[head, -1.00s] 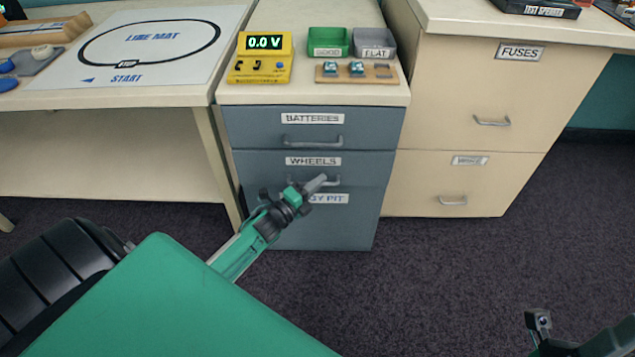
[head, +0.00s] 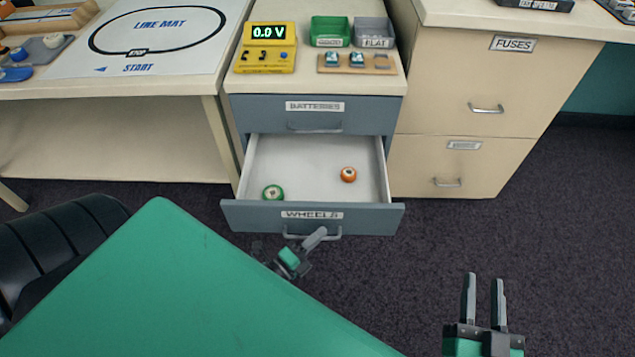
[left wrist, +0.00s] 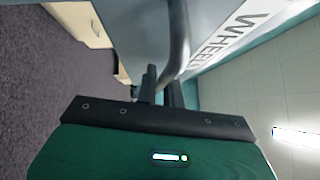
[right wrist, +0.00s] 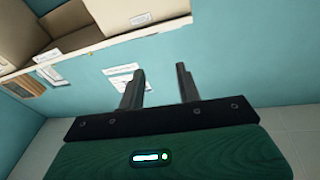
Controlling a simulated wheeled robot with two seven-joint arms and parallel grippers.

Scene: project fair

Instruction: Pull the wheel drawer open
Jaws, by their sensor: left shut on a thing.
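The wheel drawer (head: 362,217), grey-blue with a "WHEELS" label, stands pulled well out of its cabinet in the head view. Inside its white tray lie a green wheel (head: 273,192) at the front left and an orange wheel (head: 348,174) towards the right. My left gripper (head: 314,239) is at the drawer's handle (left wrist: 181,35). In the left wrist view its fingers (left wrist: 162,84) are shut on the handle bar. My right gripper (head: 484,296) is open and empty, right of the drawer; its parted fingers also show in the right wrist view (right wrist: 159,88).
The shut batteries drawer (head: 360,112) is above. On the cabinet top are a yellow meter (head: 266,62), a green bin (head: 331,31), a grey bin (head: 375,32) and a wooden holder (head: 385,68). A beige fuses cabinet (head: 450,80) stands right. Floor to the right is clear.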

